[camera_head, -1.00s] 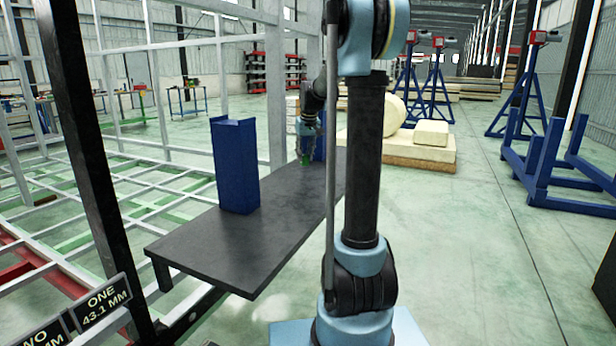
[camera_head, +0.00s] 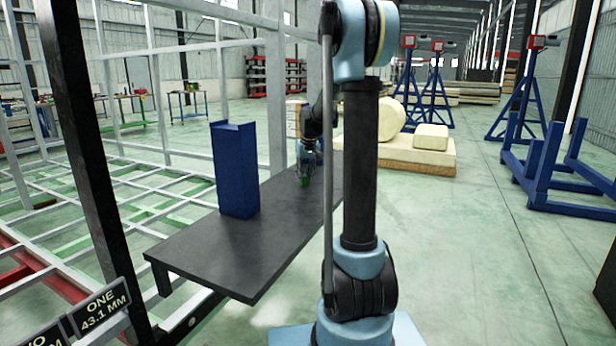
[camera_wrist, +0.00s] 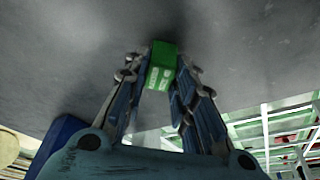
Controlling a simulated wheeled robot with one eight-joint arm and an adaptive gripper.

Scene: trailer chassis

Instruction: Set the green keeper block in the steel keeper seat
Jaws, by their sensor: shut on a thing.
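The green keeper block (camera_wrist: 162,64) is between the fingertips of my gripper (camera_wrist: 160,72) in the wrist view. The fingers are shut on its two sides. The block is close to the dark grey top of the bench; I cannot tell whether it touches. In the head view, my gripper (camera_head: 306,171) is over the far part of the dark bench (camera_head: 215,252), with the small green block (camera_head: 305,182) at its tip. I cannot make out the steel keeper seat in either view.
A tall blue block (camera_head: 235,170) stands on the bench, nearer than my gripper. A blue shape (camera_wrist: 58,143) shows at lower left in the wrist view. A pale steel frame (camera_head: 165,185) lies left of the bench. The bench top between the tall block and my gripper is clear.

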